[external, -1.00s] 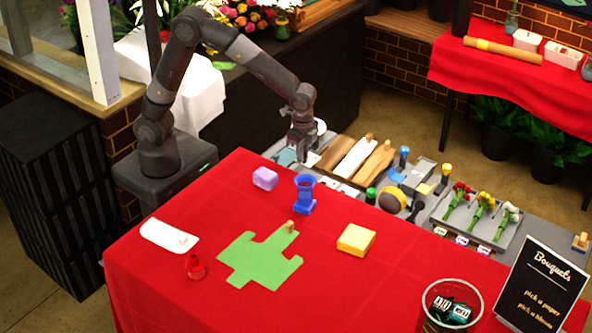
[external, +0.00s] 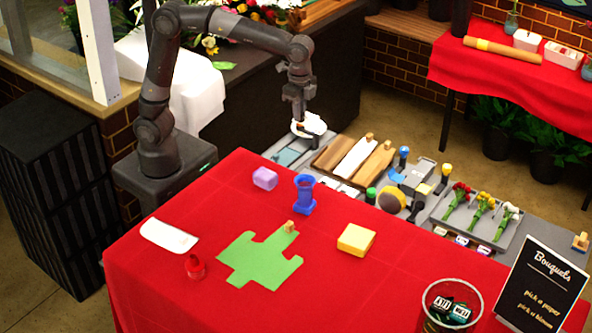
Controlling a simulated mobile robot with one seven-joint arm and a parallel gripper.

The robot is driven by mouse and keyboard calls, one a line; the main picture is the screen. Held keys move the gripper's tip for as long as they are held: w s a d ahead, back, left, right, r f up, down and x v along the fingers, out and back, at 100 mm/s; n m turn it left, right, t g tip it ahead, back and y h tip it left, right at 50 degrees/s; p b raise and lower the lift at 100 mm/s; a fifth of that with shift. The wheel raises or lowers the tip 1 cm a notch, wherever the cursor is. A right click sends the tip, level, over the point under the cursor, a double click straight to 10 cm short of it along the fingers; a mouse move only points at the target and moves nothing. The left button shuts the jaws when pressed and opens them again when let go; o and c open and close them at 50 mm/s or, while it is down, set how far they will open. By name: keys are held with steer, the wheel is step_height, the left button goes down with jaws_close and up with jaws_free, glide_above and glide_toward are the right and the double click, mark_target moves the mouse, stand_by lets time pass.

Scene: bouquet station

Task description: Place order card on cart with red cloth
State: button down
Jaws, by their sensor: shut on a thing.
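My gripper (external: 302,119) points down over the far left end of the grey work counter. It is shut on a small white flat thing (external: 315,127), possibly the order card, with a small dark reddish mark near the fingers. The piece is held above the counter; its face is too small to read. A table covered with red cloth (external: 330,280) fills the foreground. Another red-clothed table (external: 475,75) stands at the back right. I cannot tell which is the cart.
A black sign (external: 543,289) stands at the right.

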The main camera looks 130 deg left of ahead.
steer(key=s+d, duration=0.3)
steer(key=d, duration=1.9)
steer(key=s+d, duration=1.3)
steer(key=d, duration=0.4)
steer(key=w+a+f, duration=0.2)
steer(key=f, duration=0.2)
steer(key=w+a+f, duration=0.3)
steer(key=f, duration=0.1)
steer(key=w+a+f, duration=0.3)
steer(key=f, duration=0.1)
steer(key=shift+w+a, duration=0.1)
steer(key=shift+w, duration=0.1)
steer(key=shift+w+a+f, duration=0.15)
steer(key=shift+f, duration=1.95)
steer(key=shift+f, duration=0.1)
